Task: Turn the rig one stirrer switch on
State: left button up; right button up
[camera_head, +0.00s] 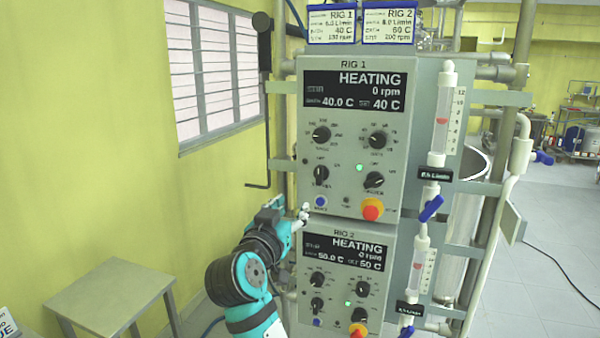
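The RIG 1 panel (342,203) is the upper grey box. Its display (352,92) reads HEATING, 0 rpm, 40.0 C. It has two upper black knobs and two lower black switches, a left one (321,173) and a right one (374,180). The small labels are too blurred to tell surely which is the stirrer switch. A lit green lamp (359,168) is beside the right switch; a small lamp (305,160) by the left one is dark.
A blue button (320,202) and a red-orange emergency knob (372,209) are low on the RIG 1 panel. The RIG 2 panel (382,240) is directly below. Flow tubes with blue valves (431,208) stand at right. A small table (110,295) is at lower left.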

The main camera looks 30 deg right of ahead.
jog(key=r, duration=0.1)
jog(key=p, duration=0.8)
send_near(318, 175)
jog(key=shift+m, duration=0.3)
jog(key=x, duration=0.8)
jog(key=shift+d+r, duration=0.15)
jog(key=shift+w+d, duration=0.35)
grip_shut()
